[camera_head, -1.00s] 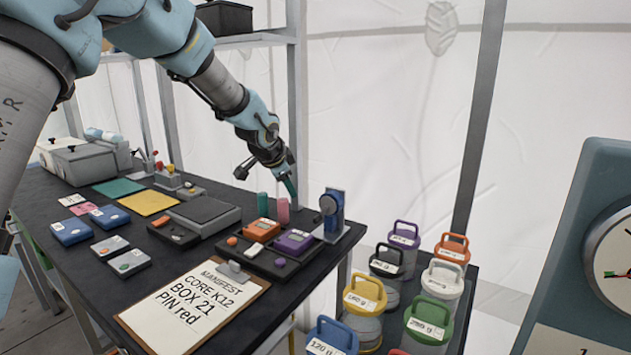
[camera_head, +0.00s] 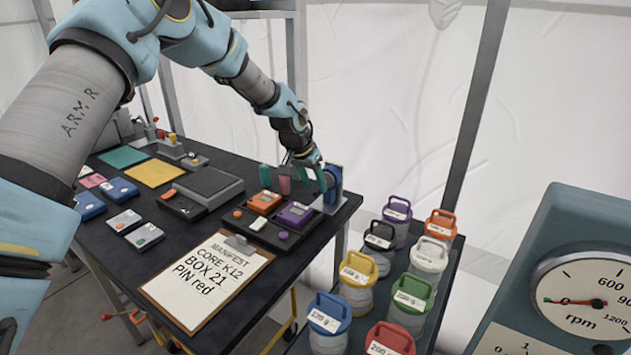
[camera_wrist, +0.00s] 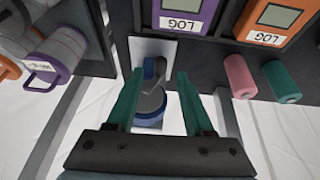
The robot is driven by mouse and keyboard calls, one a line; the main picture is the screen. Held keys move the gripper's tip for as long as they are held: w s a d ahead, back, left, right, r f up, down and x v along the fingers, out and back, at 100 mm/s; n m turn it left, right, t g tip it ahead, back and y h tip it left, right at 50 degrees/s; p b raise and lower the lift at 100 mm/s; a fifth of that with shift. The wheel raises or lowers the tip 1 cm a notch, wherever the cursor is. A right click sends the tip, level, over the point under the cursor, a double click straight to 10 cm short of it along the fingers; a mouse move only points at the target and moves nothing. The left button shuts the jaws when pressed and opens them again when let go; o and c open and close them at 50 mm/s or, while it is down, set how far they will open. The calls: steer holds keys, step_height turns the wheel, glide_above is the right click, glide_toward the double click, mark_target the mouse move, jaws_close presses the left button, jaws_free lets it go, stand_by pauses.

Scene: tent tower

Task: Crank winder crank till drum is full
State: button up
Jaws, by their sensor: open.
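The winder (camera_head: 335,190) is a small blue upright with a round dark part on a pale base plate, at the right end of the dark table. In the wrist view the winder (camera_wrist: 150,103) shows its grey and blue round part between and below my fingers. The crank is hard to tell apart from the drum, and how full the drum is cannot be seen. My gripper (camera_wrist: 159,78) is open, its two teal fingers on either side of the winder's round part with nothing held. In the head view my gripper (camera_head: 316,172) is at the winder's top and partly hides it.
Orange (camera_head: 264,202) and purple (camera_head: 295,214) LOG boxes and a manifest clipboard (camera_head: 205,280) lie nearby. Several handled jars (camera_head: 357,275) crowd the right. An rpm dial (camera_head: 590,300) is at far right.

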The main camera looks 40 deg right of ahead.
steer(key=shift+x, duration=0.95)
jaws_close()
